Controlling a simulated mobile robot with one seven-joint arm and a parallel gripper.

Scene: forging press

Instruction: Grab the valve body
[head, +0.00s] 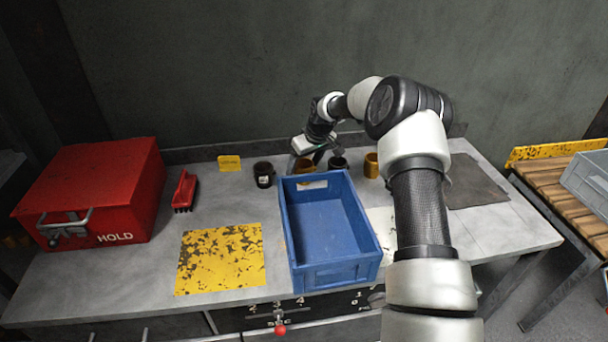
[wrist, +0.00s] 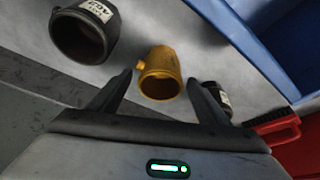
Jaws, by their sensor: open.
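A yellow hollow cylinder with a short side stub, which looks like the valve body (wrist: 160,75), stands on the grey bench. In the head view the valve body (head: 303,165) is behind the blue bin, partly covered by my gripper. My gripper (wrist: 158,79) is open and empty. In the wrist view its two fingertips appear on either side of the valve body; I cannot tell how far short of it they are. In the head view my gripper (head: 318,154) is just above and beside it. A second yellow part (head: 371,165) stands farther right.
Dark labelled cylinders stand on both sides: one on the left (head: 263,174), one on the right (head: 338,163). The blue bin (head: 329,270) is in front. A red brush (head: 185,190), red HOLD box (head: 95,190) and yellow worn plate (head: 220,258) are left.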

